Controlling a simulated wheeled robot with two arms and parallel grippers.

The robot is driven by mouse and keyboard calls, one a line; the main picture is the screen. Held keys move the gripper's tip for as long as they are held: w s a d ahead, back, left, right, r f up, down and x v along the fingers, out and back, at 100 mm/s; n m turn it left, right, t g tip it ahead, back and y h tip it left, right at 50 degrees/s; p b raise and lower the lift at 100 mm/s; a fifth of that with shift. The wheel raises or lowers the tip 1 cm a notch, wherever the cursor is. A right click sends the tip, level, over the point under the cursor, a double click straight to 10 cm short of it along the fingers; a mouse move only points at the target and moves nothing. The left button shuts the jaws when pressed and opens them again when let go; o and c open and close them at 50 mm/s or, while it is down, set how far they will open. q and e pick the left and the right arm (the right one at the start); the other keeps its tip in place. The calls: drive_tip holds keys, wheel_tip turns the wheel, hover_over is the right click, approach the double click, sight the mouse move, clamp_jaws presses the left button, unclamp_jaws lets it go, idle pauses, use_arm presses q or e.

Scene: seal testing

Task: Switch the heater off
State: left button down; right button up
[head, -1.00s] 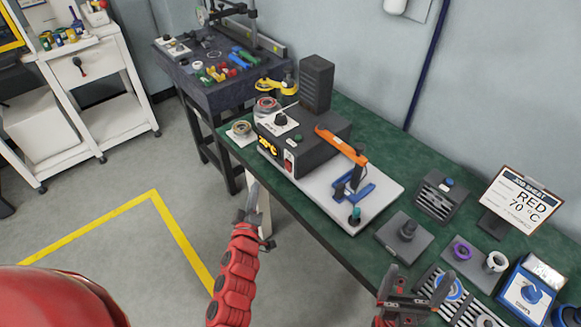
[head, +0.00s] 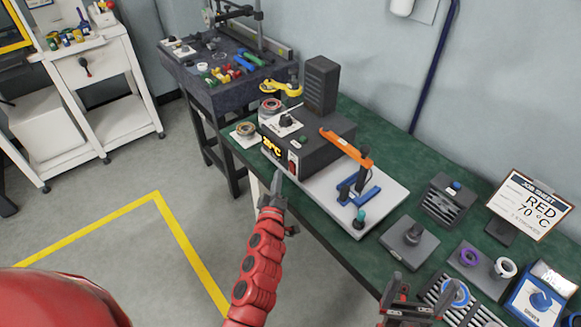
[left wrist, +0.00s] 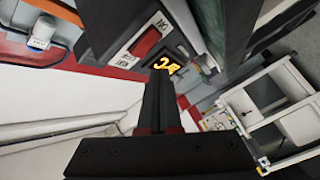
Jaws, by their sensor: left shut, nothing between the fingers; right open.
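In the left wrist view, the red switch (left wrist: 147,42) sits between white markings, beside the display (left wrist: 166,65). My left gripper (head: 277,184) is shut and empty, its tip just in front of the heater's front, below the display. Contact cannot be told. My right gripper (head: 412,292) is open and empty over the bench's near right part.
A job sheet (head: 531,205) reading RED 70 °C stands at the right. A dark block (head: 447,200), rings and a blue device (head: 535,292) are on the bench's right part. A blue clamp (head: 357,195) stands on the base plate. Floor left of the bench is clear.

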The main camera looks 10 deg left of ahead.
use_arm(q)
drive_tip(key=shift+w+d, duration=0.55)
drive_tip(key=shift+w, duration=0.05)
drive_tip(key=shift+w+b, duration=0.1)
drive_tip(key=shift+b, duration=0.25)
idle(1.4)
drive_tip(key=shift+w+d+r, duration=0.1)
drive_tip(key=shift+w+d, duration=0.15)
drive_tip(key=shift+w+d+b, duration=0.2)
drive_tip(key=shift+b, duration=0.25)
idle(0.4)
drive_tip(key=shift+a, duration=0.1)
drive_tip(key=shift+s+a, duration=0.4)
drive_tip(key=shift+s, duration=0.2)
drive_tip(key=shift+s, duration=0.1)
drive_tip(key=shift+s+a+f+p, duration=0.15)
drive_tip(key=shift+s+a+p, duration=0.35)
drive_tip(key=shift+s+a, duration=0.35)
drive_tip(key=shift+s+a+f+p, duration=0.15)
drive_tip(key=shift+s+a+p, duration=0.4)
drive_tip(key=shift+s, duration=0.45)
